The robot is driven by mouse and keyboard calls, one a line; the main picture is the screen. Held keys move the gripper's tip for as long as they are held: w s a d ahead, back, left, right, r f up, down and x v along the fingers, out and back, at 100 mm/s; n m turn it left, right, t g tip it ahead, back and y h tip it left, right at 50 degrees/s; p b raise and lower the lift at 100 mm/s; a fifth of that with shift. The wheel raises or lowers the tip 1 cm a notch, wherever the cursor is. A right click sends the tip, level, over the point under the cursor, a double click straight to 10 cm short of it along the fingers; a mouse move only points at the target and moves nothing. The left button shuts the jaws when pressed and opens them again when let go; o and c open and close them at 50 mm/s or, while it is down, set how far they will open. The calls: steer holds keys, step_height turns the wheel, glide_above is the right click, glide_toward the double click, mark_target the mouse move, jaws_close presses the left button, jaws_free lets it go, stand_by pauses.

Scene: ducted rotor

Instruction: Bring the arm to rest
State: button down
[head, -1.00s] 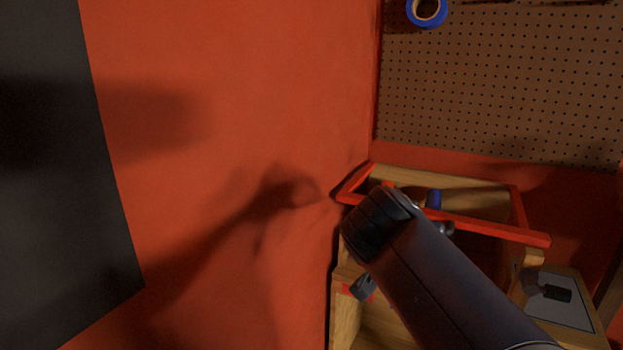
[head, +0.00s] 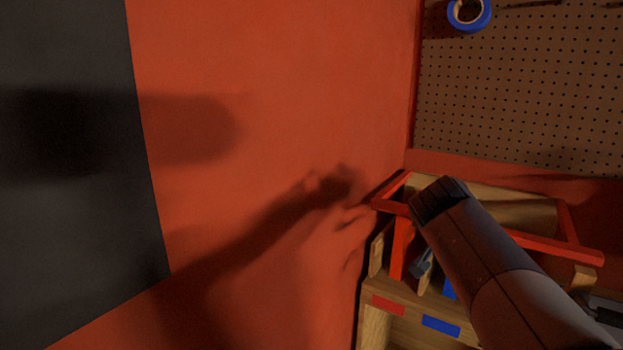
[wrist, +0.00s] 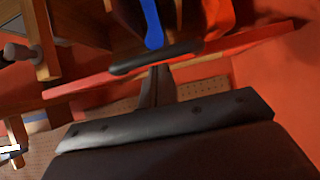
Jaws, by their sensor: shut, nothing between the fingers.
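My arm reaches in from the lower right of the head view, its dark wrist in front of a red-railed wooden rack (head: 520,238). My gripper (head: 422,263) shows only in part below the wrist. In the wrist view my gripper (wrist: 156,85) has its narrow fingers together, with nothing seen held. A dark bar (wrist: 155,58) crosses close by the fingers; whether they touch it I cannot tell. A red rail (wrist: 85,84) runs behind.
A wooden unit (head: 405,290) with red and blue labels stands below the rack. A red wall (head: 270,90) is close on the left, bearing the arm's shadow, with a dark panel (head: 70,230) beyond. A pegboard (head: 520,100) holds blue tape (head: 468,14).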

steer(key=shift+w+f+b, duration=0.1)
steer(key=shift+f+b, duration=0.2)
steer(key=shift+f, duration=0.55)
steer(key=shift+f, duration=0.1)
steer(key=shift+f, duration=0.1)
